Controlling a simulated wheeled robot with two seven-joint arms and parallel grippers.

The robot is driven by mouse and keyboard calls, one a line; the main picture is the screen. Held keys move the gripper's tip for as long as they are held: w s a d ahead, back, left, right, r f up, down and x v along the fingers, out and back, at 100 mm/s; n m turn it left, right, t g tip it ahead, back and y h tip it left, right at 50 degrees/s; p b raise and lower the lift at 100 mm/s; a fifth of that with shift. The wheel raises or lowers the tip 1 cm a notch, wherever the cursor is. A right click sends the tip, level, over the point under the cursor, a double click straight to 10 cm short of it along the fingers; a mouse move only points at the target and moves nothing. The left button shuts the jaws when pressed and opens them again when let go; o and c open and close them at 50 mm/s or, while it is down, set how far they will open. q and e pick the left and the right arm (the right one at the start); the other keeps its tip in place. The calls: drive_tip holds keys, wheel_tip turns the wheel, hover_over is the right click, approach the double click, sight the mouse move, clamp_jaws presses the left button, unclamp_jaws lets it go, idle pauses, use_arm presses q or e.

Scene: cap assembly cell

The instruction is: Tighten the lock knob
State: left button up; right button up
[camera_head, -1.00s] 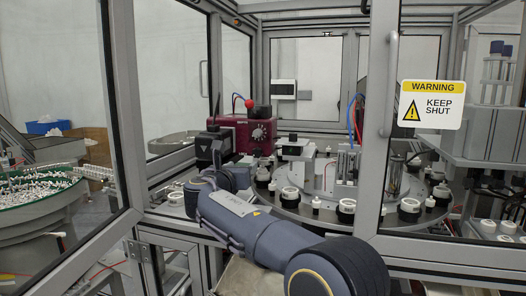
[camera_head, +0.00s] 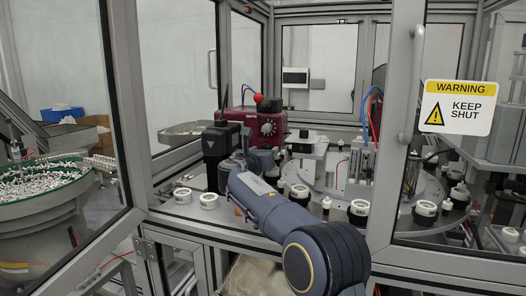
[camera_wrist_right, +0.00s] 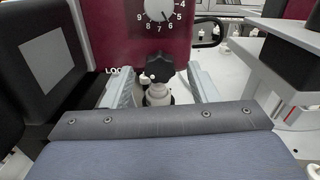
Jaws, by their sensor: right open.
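The lock knob (camera_wrist_right: 160,68) is a black star-shaped knob low on the front of a maroon machine, below its dial and beside lettering that starts "LOC". In the head view the maroon machine (camera_head: 256,122) shows, but the knob is hidden behind my arm and gripper. My right gripper (camera_wrist_right: 161,88) is open, with one grey finger to each side of the knob in the wrist view. I cannot tell whether the fingers reach it. A white capped part stands below the knob, between the fingers. In the head view the right gripper (camera_head: 264,160) is close to the machine's front. My left gripper is not in view.
A black block (camera_head: 222,143) stands close left of the gripper. Two white-topped round parts (camera_head: 208,200) lie at the front left. A rotary table (camera_head: 325,195) with several caps is on the right. The enclosure post (camera_head: 394,120) and warning-sign door stand in front.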

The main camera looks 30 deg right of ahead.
drive_tip(key=c, duration=1)
drive_tip(key=shift+o, duration=0.2)
drive_tip(key=shift+m, duration=0.3)
drive_tip(key=shift+m+b, duration=5)
drive_tip(key=shift+m, duration=7.4)
